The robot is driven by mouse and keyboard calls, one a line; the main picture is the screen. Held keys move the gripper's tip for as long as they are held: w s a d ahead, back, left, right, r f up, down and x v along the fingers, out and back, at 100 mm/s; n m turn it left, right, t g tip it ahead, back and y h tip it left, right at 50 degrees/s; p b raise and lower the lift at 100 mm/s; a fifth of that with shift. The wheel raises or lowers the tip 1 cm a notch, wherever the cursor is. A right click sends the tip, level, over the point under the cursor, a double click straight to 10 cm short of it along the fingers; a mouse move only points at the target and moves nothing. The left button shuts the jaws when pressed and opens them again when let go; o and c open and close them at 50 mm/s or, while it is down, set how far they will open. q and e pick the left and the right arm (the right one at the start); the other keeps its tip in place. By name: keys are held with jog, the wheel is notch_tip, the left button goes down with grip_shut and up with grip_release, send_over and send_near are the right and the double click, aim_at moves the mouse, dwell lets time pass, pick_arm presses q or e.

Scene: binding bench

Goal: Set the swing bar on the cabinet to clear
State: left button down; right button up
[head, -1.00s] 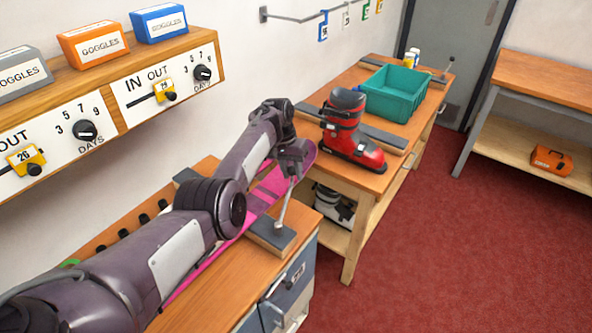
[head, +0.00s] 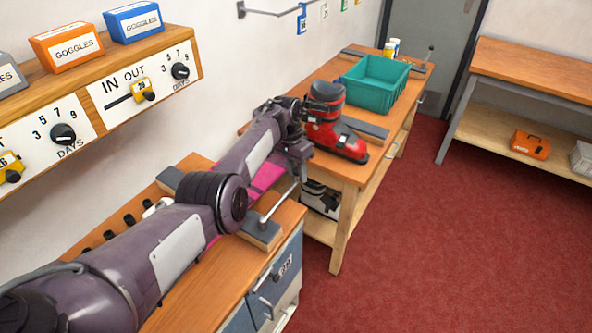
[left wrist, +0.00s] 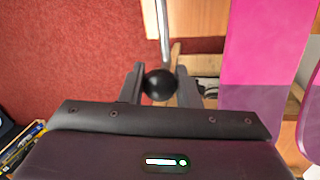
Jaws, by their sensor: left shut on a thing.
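The swing bar (head: 279,203) is a thin metal rod rising at a slant from a grey-topped block on the cabinet (head: 283,268). Its upper end leans right and away, out toward the gap before the far bench. My left gripper (head: 298,165) is at that upper end. In the left wrist view the bar (left wrist: 164,35) ends in a black ball knob (left wrist: 160,85), and my left gripper (left wrist: 160,88) is shut on it, one finger on each side. In the head view the knob is hidden by the gripper. My right gripper is in neither view.
A pink board (head: 266,176) lies behind my left arm, close to the gripper; it shows large in the left wrist view (left wrist: 262,60). A red and black boot (head: 335,130) and a green bin (head: 376,84) stand on the far bench. Red floor at right is clear.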

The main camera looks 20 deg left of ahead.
pick_arm(q)
jog(key=shift+d, duration=0.1)
jog(key=c, duration=1.1)
grip_release()
jog(key=shift+d, duration=0.15)
jog(key=shift+a+r+p, duration=0.2)
jog(key=shift+r+p, duration=0.3)
jog(key=shift+r, duration=0.15)
jog(key=r+p, duration=0.1)
jog(key=r, duration=0.1)
jog(key=r+p, duration=0.2)
jog(key=a+r+p, duration=0.1)
jog(key=r, duration=0.1)
jog(key=shift+w+r, duration=0.25)
jog(key=shift+f, duration=0.1)
